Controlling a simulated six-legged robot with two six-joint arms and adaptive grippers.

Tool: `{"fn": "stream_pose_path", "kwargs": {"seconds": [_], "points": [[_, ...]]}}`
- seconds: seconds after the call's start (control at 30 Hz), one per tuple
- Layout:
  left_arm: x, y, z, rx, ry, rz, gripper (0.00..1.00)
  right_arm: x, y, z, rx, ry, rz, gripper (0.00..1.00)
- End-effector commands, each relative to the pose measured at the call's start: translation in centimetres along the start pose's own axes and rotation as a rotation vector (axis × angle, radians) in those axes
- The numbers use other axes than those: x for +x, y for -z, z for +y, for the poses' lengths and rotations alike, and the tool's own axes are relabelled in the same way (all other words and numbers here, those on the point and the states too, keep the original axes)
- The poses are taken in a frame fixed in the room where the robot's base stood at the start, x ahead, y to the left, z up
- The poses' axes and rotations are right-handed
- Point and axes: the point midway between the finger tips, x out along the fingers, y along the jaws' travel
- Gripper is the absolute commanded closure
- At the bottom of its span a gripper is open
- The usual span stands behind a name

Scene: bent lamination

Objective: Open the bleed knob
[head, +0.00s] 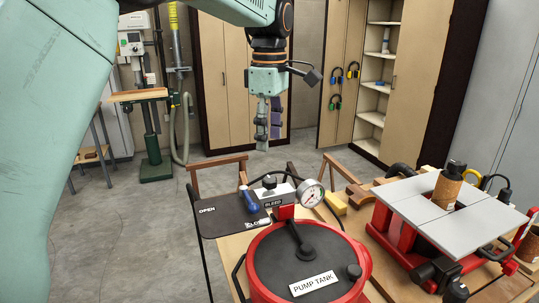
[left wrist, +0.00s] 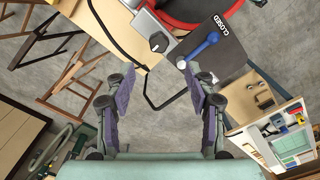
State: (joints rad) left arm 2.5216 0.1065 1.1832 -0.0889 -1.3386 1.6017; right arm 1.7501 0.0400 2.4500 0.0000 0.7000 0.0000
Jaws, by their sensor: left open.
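The bleed knob (head: 269,181) is a small black knob on a pale block behind the red pump tank (head: 365,262), above a BLEED label. In the left wrist view the black knob (left wrist: 158,42) shows a light mark on its face. A blue lever (head: 249,198) sits beside it on a dark plate (head: 222,221) marked OPEN and CLOSED; the CLOSED word is partly hidden in the head view. In the left wrist view the blue lever (left wrist: 198,50) lies near CLOSED. My left gripper (head: 262,143) hangs above the knob, apart from it. Its fingers (left wrist: 159,82) are spread and empty.
A pressure gauge (head: 311,193) stands just right of the knob. A red machine with a grey top (head: 400,200) and a brown canister (head: 447,188) occupy the right of the bench. Wooden trestles (head: 215,161) stand behind. The air around my left gripper is clear.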

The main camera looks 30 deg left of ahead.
Motion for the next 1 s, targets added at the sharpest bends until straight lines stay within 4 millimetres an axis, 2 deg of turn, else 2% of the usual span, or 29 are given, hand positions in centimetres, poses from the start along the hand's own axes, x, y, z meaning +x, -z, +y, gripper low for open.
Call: {"fn": "stream_pose_path", "kwargs": {"seconds": [0.1,0.23,1.0], "points": [[-1.3,0.0,0.0,0.000,0.000,0.000,0.46,0.0,0.0,0.0,0.000,0.000,0.000,1.00],[-2.0,0.0,0.0,0.000,0.001,0.000,0.46,0.0,0.0,0.0,0.000,0.000,0.000,1.00],[-2.0,0.1,-0.2,0.000,0.001,0.000,0.46,0.0,0.0,0.0,0.000,0.000,0.000,1.00]]}}
